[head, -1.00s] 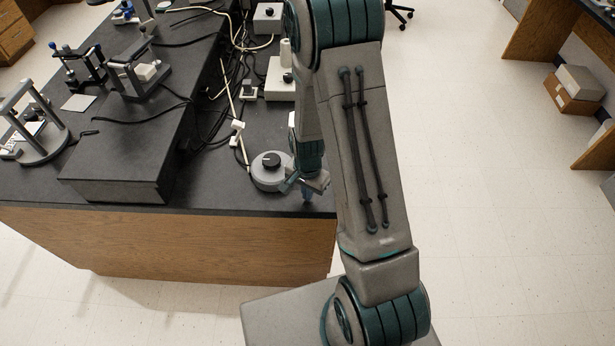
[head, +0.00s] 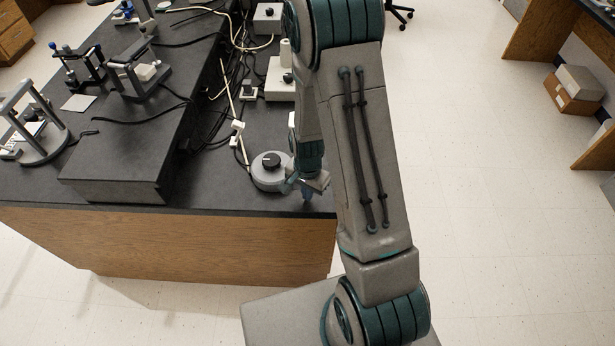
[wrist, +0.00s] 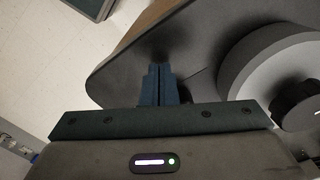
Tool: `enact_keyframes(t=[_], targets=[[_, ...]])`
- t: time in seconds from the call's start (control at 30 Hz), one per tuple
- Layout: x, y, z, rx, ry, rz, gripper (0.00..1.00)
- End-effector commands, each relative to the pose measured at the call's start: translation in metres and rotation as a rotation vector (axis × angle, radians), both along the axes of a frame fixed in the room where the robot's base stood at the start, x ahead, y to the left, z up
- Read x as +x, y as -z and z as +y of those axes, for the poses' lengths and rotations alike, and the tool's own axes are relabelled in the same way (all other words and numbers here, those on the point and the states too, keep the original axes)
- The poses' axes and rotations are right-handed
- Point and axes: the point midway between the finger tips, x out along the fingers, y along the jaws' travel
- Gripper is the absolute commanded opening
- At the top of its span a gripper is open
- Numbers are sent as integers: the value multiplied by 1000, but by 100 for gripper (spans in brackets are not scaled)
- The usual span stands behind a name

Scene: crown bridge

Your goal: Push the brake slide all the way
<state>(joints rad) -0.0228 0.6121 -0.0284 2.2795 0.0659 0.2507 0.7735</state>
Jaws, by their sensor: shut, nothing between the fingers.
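I cannot make out the brake slide for certain in either view. A round grey device (head: 268,180) with a black knob (head: 271,160) on top stands on the dark bench near its front right corner. In the wrist view, the grey device (wrist: 250,65) and its black knob (wrist: 298,104) are at the right, partly cut off. My gripper (head: 307,196) is just right of the device in the head view, partly hidden by my arm. In the wrist view, my gripper (wrist: 160,70) is shut and empty, its fingertips over the bench top, apart from the device.
The dark bench top (head: 225,190) ends close by at the front and right, with open floor beyond. A raised black block (head: 120,170) lies to the left. Cables and a white box (head: 281,80) are behind the device.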

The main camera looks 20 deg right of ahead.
Motion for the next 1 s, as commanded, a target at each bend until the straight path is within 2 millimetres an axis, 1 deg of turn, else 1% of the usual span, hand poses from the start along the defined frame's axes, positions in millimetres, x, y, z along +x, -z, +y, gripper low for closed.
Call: enact_keyframes(t=[0.53,1.0], targets=[[1,0,0,0,0,0,0],[14,0,-4,0,1,0,0]])
